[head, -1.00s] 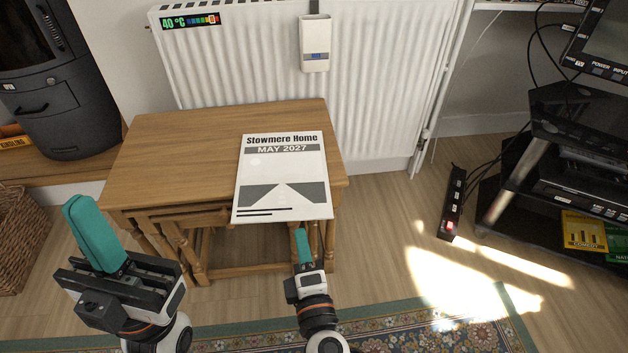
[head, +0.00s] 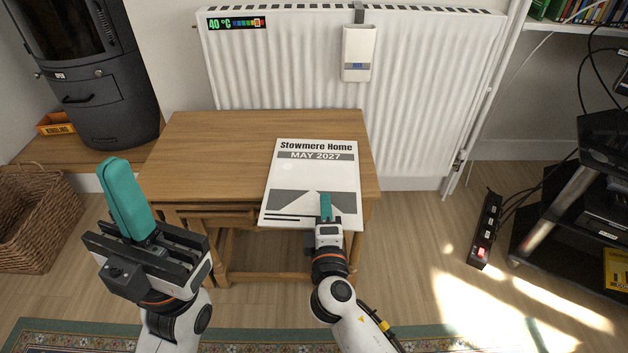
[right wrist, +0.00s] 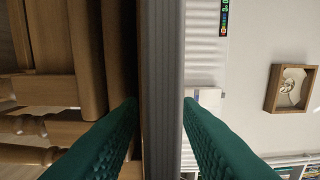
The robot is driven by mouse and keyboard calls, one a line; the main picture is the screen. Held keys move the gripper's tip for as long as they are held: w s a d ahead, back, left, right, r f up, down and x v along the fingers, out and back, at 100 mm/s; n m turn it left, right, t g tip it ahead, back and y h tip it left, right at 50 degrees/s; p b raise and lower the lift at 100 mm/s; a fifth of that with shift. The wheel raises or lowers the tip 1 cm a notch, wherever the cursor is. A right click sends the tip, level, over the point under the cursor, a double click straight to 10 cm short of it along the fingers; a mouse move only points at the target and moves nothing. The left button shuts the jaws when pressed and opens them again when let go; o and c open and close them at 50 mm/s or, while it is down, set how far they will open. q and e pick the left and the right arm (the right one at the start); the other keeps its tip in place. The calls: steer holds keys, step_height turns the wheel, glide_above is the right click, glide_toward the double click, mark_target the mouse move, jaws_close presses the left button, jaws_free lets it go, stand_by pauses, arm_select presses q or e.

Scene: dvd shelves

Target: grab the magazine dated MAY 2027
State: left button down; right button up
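The magazine (head: 315,177), white with grey shapes and headed "Stowmere Home, MAY 2027", lies on the wooden table with its near edge overhanging the front. In the right wrist view its grey page edge (right wrist: 164,120) runs upright between the teal fingers. My right gripper (head: 325,207) is at that near edge, one finger above the cover and the other hidden below in the head view. Its fingers are apart, astride the edge; a firm grip is not evident. My left gripper (head: 122,175) is left of the table's front, its teal fingers together and empty.
The wooden table (head: 205,150) has smaller tables nested beneath it. A white radiator (head: 290,75) stands behind it. A wicker basket (head: 35,215) and dark stove (head: 95,85) are left. A power strip (head: 485,230) lies on the floor at right.

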steer(key=shift+w, duration=0.1)
steer(key=shift+c, duration=0.3)
jaws_close()
